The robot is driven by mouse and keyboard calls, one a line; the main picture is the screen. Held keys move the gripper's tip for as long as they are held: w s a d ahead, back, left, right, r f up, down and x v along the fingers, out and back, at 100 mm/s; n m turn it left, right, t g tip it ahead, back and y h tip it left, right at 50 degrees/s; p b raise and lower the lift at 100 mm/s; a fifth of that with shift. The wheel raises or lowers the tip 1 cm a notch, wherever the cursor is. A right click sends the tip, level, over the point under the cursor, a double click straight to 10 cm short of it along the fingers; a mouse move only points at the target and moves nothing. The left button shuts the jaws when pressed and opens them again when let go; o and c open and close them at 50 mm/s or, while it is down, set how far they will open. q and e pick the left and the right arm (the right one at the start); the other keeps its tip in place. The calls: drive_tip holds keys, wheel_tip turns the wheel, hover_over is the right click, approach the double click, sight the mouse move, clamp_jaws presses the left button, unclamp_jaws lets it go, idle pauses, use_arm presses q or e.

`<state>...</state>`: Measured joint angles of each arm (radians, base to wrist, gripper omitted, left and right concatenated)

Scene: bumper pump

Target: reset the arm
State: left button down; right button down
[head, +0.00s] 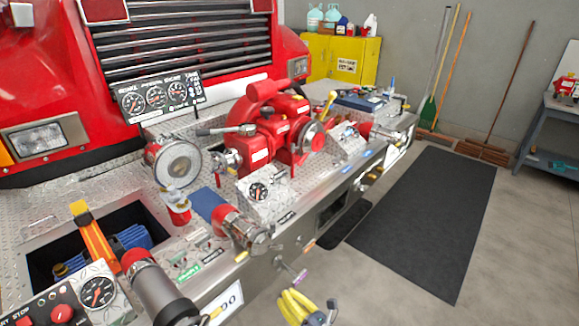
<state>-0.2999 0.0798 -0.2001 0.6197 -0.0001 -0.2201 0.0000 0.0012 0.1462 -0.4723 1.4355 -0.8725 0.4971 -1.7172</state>
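My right gripper (319,317) seems to be the small dark grey shape at the bottom edge, right of centre in the head view. Only a little of it shows, beside a yellow coil (295,306), in front of the bumper's front edge. I cannot tell whether its fingers are open or shut, or whether it touches the coil. My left gripper is not seen in the head view.
The red pump (275,135) stands on the diamond-plate bumper (210,127), among gauges, valves and capped outlets. An open recess with a yellow-orange handle (92,238) is at left. A black mat (430,215) lies on clear floor at right.

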drive_tip(key=d+f+m+h, duration=0.3)
drive_tip(key=d+f+m, duration=0.1)
drive_tip(key=f+m, duration=0.35)
drive_tip(key=d+f+m+h, duration=0.35)
drive_tip(key=f+m, duration=0.25)
drive_tip(key=f, duration=0.2)
drive_tip(key=s+d+f+m+g+h, duration=0.2)
drive_tip(key=s+d+f+m, duration=0.3)
drive_tip(key=f, duration=0.3)
drive_tip(key=s+d+f+m+g+h, duration=0.2)
drive_tip(key=s+d+f+m, duration=0.3)
drive_tip(key=f, duration=0.3)
drive_tip(key=s+d+f+m+g+h, duration=0.1)
drive_tip(key=s+d+f+m+g, duration=0.2)
drive_tip(key=s+f, duration=0.45)
drive_tip(key=s+d+f+m+g+h, duration=0.1)
drive_tip(key=s+d+f+m, duration=0.3)
drive_tip(key=s, duration=0.6)
drive_tip(key=s+d+f+m+g, duration=0.1)
drive_tip(key=s+f+g, duration=0.1)
drive_tip(key=s, duration=0.8)
drive_tip(key=s+d+f+m+g, duration=0.1)
drive_tip(key=s+f+g, duration=0.1)
drive_tip(key=s, duration=0.9)
drive_tip(key=shift+s+d+f+m+h, duration=0.15)
drive_tip(key=shift+s+m+h, duration=0.1)
drive_tip(key=shift+m+h, duration=0.15)
